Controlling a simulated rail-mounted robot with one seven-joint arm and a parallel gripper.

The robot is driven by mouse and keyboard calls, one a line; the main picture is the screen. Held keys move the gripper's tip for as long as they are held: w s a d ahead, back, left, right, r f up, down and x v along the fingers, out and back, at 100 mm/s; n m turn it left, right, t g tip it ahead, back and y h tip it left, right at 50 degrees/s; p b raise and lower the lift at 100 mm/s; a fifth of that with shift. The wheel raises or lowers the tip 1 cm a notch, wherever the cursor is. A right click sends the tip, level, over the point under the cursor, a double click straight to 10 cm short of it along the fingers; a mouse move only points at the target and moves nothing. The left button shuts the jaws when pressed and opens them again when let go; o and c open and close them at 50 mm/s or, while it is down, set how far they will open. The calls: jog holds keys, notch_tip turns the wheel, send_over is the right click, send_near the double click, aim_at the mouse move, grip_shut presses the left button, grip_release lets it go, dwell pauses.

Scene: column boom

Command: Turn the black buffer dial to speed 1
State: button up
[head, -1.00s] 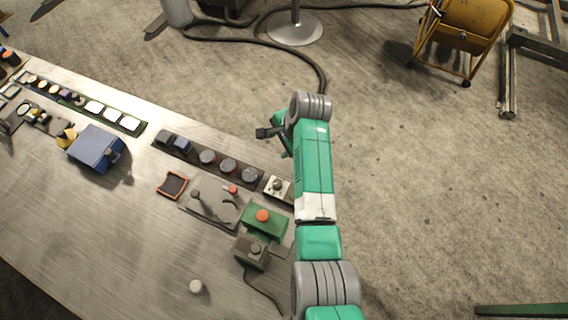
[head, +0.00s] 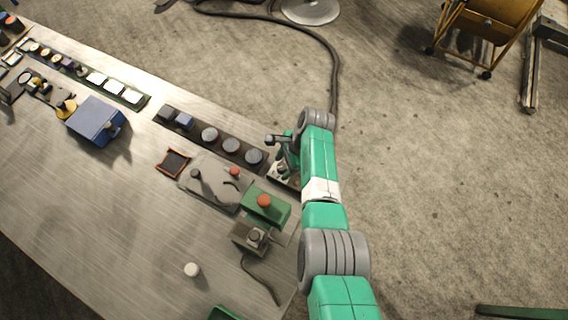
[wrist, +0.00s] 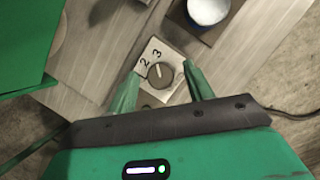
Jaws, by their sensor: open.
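The black dial (wrist: 160,74) is a round dark knob on a pale plate with the numerals 2 and 3. Its light pointer line is turned roughly toward the 3. No 1 is visible; my left finger covers part of that side. My gripper (wrist: 161,72) is open in the wrist view, with one green finger on each side of the dial. Whether the fingers touch the dial, I cannot tell. In the head view the dial's plate (head: 282,172) is at the table's far edge, partly hidden by my arm.
A dark strip with several round buttons (head: 231,146) lies left of the dial. A green box with a red button (head: 264,201) and a grey knob box with a cable (head: 253,237) stand nearer.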

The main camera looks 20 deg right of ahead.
jog(key=c, duration=1)
